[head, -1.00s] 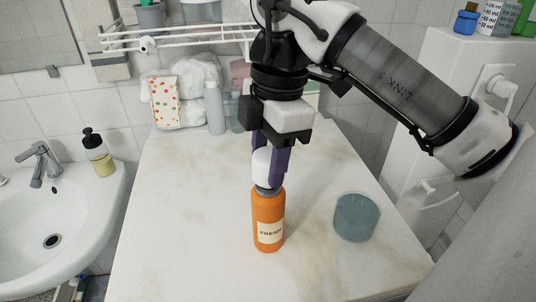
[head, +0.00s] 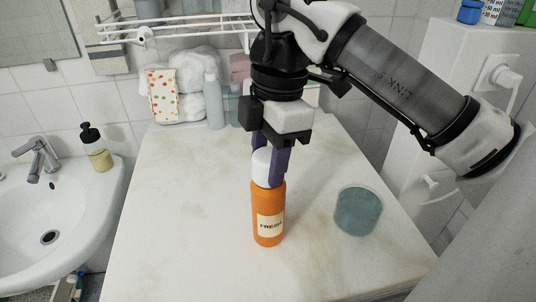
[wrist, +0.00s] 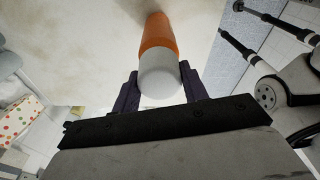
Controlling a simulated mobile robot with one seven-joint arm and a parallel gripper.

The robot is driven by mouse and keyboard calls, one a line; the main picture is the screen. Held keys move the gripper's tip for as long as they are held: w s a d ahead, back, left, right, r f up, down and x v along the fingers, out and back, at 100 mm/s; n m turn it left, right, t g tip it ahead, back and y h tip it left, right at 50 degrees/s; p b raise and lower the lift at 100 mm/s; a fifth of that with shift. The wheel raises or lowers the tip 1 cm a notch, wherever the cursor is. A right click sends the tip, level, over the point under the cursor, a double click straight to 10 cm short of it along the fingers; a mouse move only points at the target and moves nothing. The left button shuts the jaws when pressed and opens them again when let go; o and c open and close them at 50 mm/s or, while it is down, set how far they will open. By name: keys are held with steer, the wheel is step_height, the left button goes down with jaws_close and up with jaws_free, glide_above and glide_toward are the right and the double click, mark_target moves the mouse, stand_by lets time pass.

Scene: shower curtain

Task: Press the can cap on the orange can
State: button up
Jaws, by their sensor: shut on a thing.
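The orange can (head: 268,215) stands upright on the white marbled counter, with a "FRESH" label facing me. A white cap (head: 262,168) sits on its top, and no grey neck shows between them in the head view. My gripper (head: 269,172) comes from above, its two purple fingers shut on the cap's sides. In the wrist view the white cap (wrist: 160,77) lies between the fingers, with the orange can (wrist: 158,35) straight beyond it. How firmly the cap is seated is hard to tell.
A blue-grey glass cup (head: 358,211) stands to the right of the can. Bottles and towels (head: 190,95) are at the back of the counter (head: 180,220). A sink (head: 60,220) is at the left. The counter left of the can is clear.

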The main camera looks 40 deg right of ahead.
steer(key=shift+f, duration=0.15)
steer(key=o, duration=1.2)
steer(key=shift+c, duration=0.2)
step_height(320, 180, up, 18)
steer(key=d+p, duration=0.1)
steer(key=p, duration=0.9)
steer(key=shift+s+d+f, duration=0.15)
steer(key=shift+s+d, duration=0.05)
steer(key=shift+d, duration=0.1)
